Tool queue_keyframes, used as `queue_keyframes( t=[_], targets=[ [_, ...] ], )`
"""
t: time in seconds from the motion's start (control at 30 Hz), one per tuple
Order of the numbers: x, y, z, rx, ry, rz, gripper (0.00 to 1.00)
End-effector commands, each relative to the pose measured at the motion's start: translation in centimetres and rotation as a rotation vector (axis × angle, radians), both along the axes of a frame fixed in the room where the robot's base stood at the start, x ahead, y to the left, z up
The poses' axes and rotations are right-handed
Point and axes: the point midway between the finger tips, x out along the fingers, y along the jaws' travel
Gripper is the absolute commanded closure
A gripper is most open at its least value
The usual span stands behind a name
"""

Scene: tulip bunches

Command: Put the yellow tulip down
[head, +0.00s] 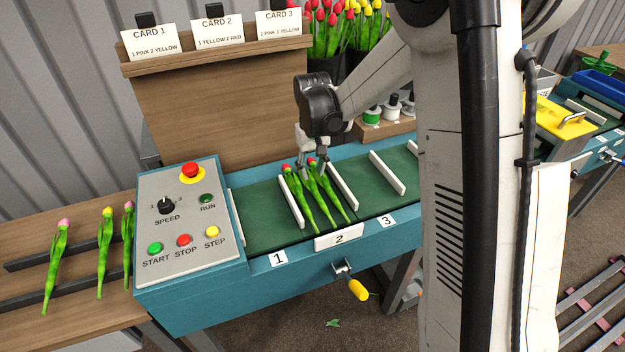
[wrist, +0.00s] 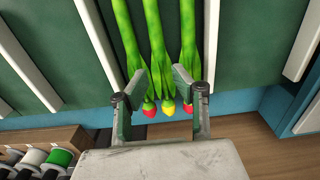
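The yellow tulip (wrist: 169,106) lies between two red tulips (wrist: 149,108) (wrist: 187,105) in the wrist view, its stem roughly parallel to theirs. The three form a bunch in compartment 2 of the green belt, between two white dividers; in the head view a red tulip (head: 292,191) is at the bunch's left side. My gripper (wrist: 160,73) is over the flower end of the bunch, one finger on each side of the yellow tulip. The fingers look apart, with little room beside its leaves. Whether they touch it is hard to see.
White dividers (head: 343,186) stand on the belt (head: 262,215). The control panel (head: 185,220) is to the left, with several loose tulips (head: 57,262) on the wooden table beyond it. Card 2 (head: 217,30) reads one yellow, two red. Compartment 3 (head: 365,185) is empty.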

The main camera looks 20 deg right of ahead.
Motion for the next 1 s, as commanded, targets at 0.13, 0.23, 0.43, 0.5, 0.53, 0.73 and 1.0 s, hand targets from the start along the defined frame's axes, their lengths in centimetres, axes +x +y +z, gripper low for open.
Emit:
queue_keyframes(
  t=[0.13,0.23,0.43,0.5,0.53,0.73,1.0],
  targets=[
    [-0.1,0.0,3.1,0.0,0.0,0.0,0.74],
    [0.0,0.0,4.6,0.0,0.0,0.0,0.74],
    [0.0,0.0,6.3,0.0,0.0,0.0,0.74],
    [-0.2,0.0,6.8,0.0,-0.004,-0.001,0.74],
    [-0.4,0.0,7.1,0.0,-0.008,-0.001,0.74],
    [-3.1,0.0,10.2,0.001,-0.07,-0.011,0.74],
    [-8.8,0.0,14.8,0.003,-0.193,-0.03,0.74]
  ],
)
